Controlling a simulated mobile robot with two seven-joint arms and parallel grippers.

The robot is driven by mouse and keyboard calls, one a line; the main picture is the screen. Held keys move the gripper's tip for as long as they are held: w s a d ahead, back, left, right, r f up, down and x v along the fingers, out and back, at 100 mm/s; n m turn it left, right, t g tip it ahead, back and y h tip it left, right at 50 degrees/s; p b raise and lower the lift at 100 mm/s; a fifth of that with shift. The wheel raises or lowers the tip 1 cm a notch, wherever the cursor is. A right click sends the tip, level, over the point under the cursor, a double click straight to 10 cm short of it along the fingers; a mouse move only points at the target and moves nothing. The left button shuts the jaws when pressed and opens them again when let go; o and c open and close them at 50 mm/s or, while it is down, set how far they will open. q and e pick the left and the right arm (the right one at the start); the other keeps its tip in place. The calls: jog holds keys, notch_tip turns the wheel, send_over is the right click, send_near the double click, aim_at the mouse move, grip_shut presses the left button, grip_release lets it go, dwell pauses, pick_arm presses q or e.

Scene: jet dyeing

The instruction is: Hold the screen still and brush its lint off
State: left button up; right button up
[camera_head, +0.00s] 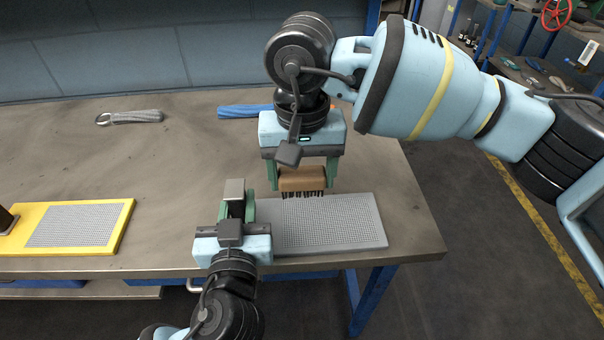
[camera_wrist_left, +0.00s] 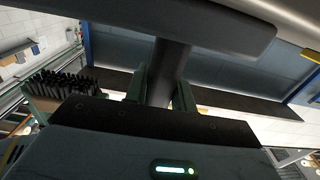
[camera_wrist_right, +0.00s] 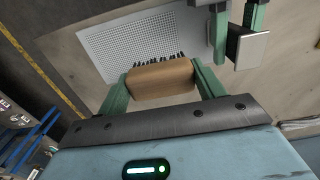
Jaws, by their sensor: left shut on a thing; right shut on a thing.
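The screen (camera_head: 335,232) is a grey mesh panel lying flat at the bench's front right; it also shows in the right wrist view (camera_wrist_right: 125,50). My left gripper (camera_head: 237,208) is at its left end, shut on an upright grey grip (camera_head: 234,188), which looks dark in the left wrist view (camera_wrist_left: 170,70). My right gripper (camera_head: 303,176) is shut on a brush with a brown block (camera_head: 302,181) and black bristles. The bristles point down at the screen's far edge, left of its middle; I cannot tell whether they touch. No lint can be made out.
A yellow-framed mesh panel (camera_head: 122,213) lies at the bench's left. A grey strap with a ring (camera_head: 135,117) and a blue item (camera_head: 240,111) lie at the back. The bench (camera_head: 180,165) is clear between them. Its right edge is just beyond the screen.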

pick_arm(q)
jog(key=o, duration=1.1)
jog(key=s, duration=1.2)
